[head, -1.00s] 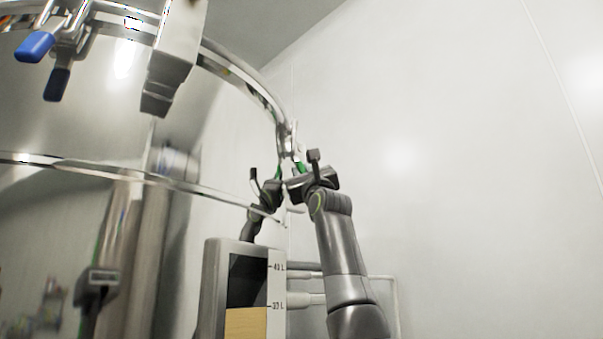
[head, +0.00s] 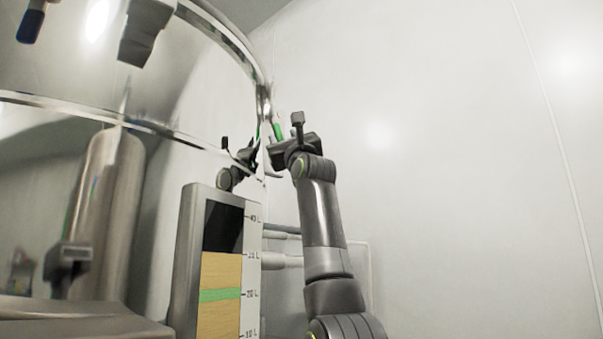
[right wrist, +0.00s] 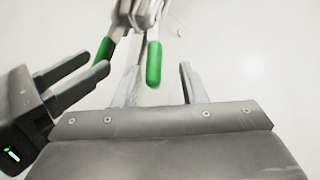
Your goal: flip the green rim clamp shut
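The green rim clamp hangs on the steel vessel's rim at the upper middle of the head view; its green handle (head: 277,131) points downward, angled slightly out from the vessel wall. In the right wrist view the green handle (right wrist: 154,64) hangs from a steel clamp body (right wrist: 142,12). My right gripper (head: 275,149) is at the handle, fingers toward the clamp. In the right wrist view its two fingers (right wrist: 160,82) are apart, with the handle's end between them; I cannot tell whether either touches it. My left gripper is not in view.
The polished vessel (head: 60,125) fills the left and mirrors the gripper and handle. A blue-handled clamp (head: 30,25) sits at the upper left. A level gauge panel (head: 192,270) with litre marks stands below the gripper. The white wall (head: 450,180) side at right is clear.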

